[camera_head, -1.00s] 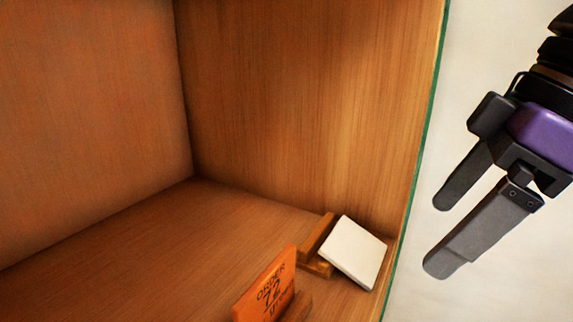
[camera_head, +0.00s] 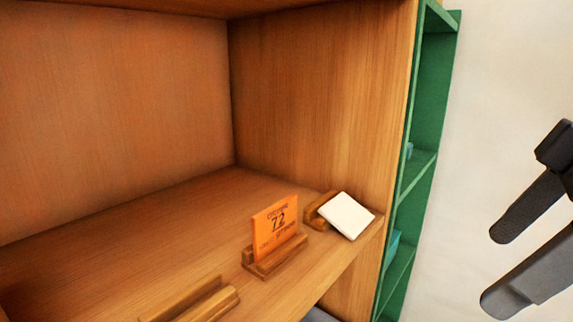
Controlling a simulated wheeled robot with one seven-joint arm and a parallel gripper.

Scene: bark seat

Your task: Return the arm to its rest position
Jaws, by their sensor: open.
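My gripper (camera_head: 497,268) is at the right edge of the head view, in front of the pale wall. Its two dark grey fingers are apart with nothing between them. The gripper body is partly cut off by the frame edge, and the rest of my arm is out of view. The gripper is to the right of the wooden shelf and touches nothing that I can see.
The wooden shelf (camera_head: 150,225) holds an orange card (camera_head: 275,228) marked 72 in a wooden holder, a white tile (camera_head: 346,215) leaning on another holder, and an empty-looking holder (camera_head: 190,302). A green shelf unit (camera_head: 432,95) stands behind. Pale wall fills the right.

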